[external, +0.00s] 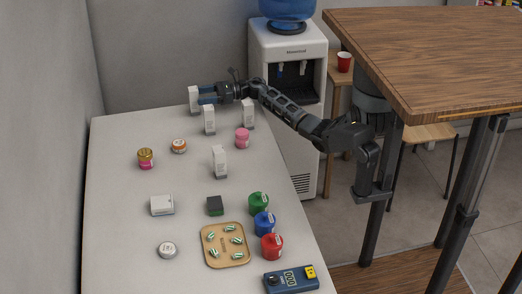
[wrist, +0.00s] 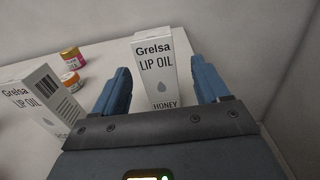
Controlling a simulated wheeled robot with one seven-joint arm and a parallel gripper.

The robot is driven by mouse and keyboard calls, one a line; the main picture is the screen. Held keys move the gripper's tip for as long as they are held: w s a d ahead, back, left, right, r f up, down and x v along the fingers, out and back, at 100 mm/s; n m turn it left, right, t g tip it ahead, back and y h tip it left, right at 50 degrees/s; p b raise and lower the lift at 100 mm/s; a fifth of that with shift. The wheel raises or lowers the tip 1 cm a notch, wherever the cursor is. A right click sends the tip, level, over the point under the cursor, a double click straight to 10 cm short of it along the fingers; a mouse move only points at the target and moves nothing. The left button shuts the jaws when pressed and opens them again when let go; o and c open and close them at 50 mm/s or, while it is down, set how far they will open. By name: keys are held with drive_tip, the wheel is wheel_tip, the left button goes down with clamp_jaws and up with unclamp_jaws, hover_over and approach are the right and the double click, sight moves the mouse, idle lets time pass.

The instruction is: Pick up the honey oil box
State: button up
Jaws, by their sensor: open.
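The honey oil box is a white upright carton marked "Grelsa LIP OIL" and "HONEY" (wrist: 157,72). In the wrist view it stands between the two blue fingers of my gripper (wrist: 160,85), its lower part hidden by the gripper body. My gripper is open, with a finger on each side of the box; whether either finger touches it I cannot tell. In the external view the box (external: 194,98) stands at the far end of the white counter, at the tips of my gripper (external: 203,94).
A similar white lip oil box (wrist: 40,98) stands close on the left in the wrist view. In the external view, similar boxes stand nearby (external: 209,120), (external: 248,114) and (external: 219,162). A pink jar (external: 242,138) and an orange-lidded jar (external: 178,146) are nearer the camera. A wall borders the counter's far end.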

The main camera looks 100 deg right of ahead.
sight(194, 97)
drive_tip(key=w, duration=0.4)
drive_tip(key=shift+a, duration=0.15)
drive_tip(key=c, duration=1)
drive_tip(key=shift+c, duration=0.2)
